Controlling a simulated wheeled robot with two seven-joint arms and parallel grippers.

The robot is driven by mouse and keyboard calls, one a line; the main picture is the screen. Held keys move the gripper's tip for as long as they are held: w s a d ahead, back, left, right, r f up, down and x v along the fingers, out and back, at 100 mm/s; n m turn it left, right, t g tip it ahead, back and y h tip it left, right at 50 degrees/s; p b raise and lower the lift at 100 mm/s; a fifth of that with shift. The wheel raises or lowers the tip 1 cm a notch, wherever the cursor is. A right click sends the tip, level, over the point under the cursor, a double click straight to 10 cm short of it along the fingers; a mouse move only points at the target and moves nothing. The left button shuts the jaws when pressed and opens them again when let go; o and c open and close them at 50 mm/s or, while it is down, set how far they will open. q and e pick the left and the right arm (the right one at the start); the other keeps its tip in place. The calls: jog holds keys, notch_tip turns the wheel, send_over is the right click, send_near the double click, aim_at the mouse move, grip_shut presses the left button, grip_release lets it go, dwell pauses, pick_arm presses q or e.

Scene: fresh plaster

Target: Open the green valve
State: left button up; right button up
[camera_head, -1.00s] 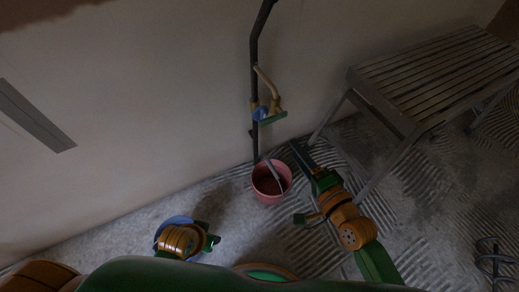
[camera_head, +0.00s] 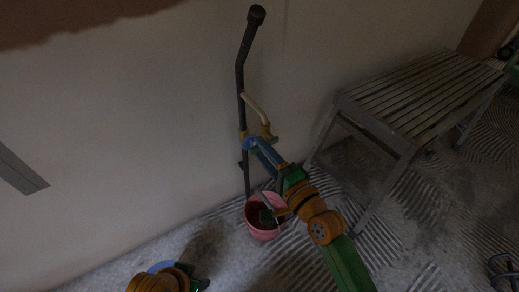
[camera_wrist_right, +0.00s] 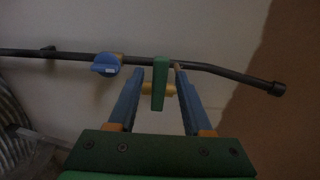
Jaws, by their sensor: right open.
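The green valve handle (camera_wrist_right: 160,84) is a flat bar on a brass fitting on the dark wall pipe (camera_wrist_right: 215,69). In the right wrist view it lies between the two blue fingers of my right gripper (camera_wrist_right: 158,92), with a gap on both sides. My right gripper (camera_head: 266,153) is open and reaches up to the fitting in the head view, where it hides part of the handle. A blue valve handle (camera_wrist_right: 106,64) sits on the same pipe, left of the green one. My left arm shows at the bottom left of the head view; its jaws cannot be made out.
A pink bucket (camera_head: 251,221) stands on the floor below the pipe, partly behind my right arm. A grey slatted bench (camera_head: 410,92) stands to the right.

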aim_at(267, 117)
grip_shut()
jog(key=d+r+m+p, duration=0.1)
jog(key=m+p, duration=0.2)
jog(key=m, duration=0.2)
jog(key=w+d+r+m+p, duration=0.1)
jog(key=r+m+p, duration=0.1)
jog(key=m, duration=0.3)
jog(key=w+d+r+m+p, duration=0.1)
jog(key=m+p, duration=0.2)
jog(key=m, duration=0.3)
jog(key=shift+r+p, duration=0.15)
jog(key=shift+p, duration=0.2)
jog(key=shift+w+d+r+m+p, duration=0.15)
jog(key=shift+m+p, duration=0.2)
jog(key=shift+m, duration=0.2)
jog(key=shift+w+d+r+m+p, duration=0.15)
jog(key=shift+m+p, duration=0.2)
jog(key=shift+m, duration=0.2)
jog(key=shift+f, duration=0.25)
grip_release()
